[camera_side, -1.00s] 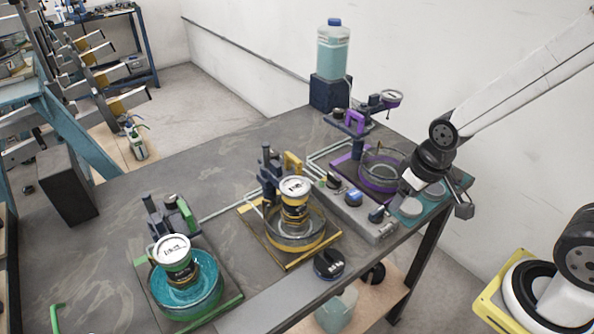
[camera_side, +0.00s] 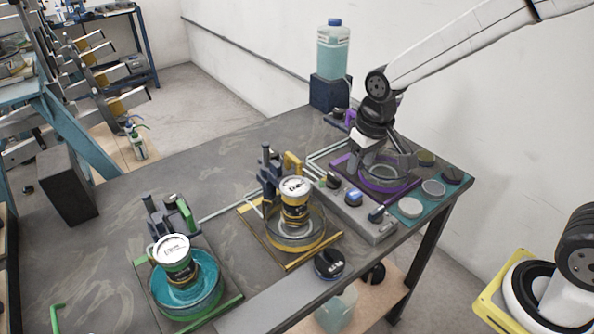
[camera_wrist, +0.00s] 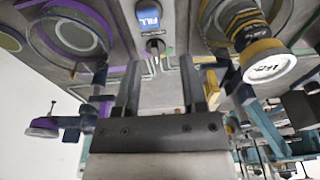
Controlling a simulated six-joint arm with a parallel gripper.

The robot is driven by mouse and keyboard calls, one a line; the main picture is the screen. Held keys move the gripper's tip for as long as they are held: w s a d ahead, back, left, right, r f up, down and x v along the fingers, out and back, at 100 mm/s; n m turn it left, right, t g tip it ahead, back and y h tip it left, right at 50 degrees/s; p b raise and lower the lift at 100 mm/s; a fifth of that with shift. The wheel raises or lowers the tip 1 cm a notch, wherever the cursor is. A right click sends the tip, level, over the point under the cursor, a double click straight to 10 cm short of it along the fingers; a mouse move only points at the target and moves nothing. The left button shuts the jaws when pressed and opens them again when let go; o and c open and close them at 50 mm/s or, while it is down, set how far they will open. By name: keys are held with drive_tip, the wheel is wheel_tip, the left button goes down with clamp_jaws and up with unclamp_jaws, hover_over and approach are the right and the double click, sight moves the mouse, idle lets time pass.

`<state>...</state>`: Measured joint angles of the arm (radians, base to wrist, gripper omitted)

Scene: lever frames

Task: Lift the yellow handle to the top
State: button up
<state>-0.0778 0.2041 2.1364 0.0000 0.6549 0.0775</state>
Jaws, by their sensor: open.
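The yellow handle (camera_side: 292,162) is an upright loop on the middle station, behind the white-topped yellow canister (camera_side: 295,203). In the wrist view a yellow piece that looks like this handle (camera_wrist: 212,88) shows beside the right finger, partly hidden. My gripper (camera_side: 381,163) points down over the purple-rimmed station, to the right of the yellow handle and apart from it. In the wrist view my gripper (camera_wrist: 160,75) has its two fingers spread with nothing between them.
The purple-rimmed basin (camera_side: 382,184) lies beneath my gripper. A grey control box (camera_side: 360,218) with knobs stands between the yellow and purple stations. A green station with a teal basin (camera_side: 188,292) is at the front left. A liquid bottle (camera_side: 333,50) stands at the back.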

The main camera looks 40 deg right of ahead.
wheel_tip(320, 180, up, 6)
drive_tip(key=g, duration=0.2)
hover_over(293, 157)
drive_tip(key=shift+f, duration=3.85)
clamp_jaws()
drive_tip(key=shift+w+r, duration=0.1)
drive_tip(key=shift+r, duration=0.05)
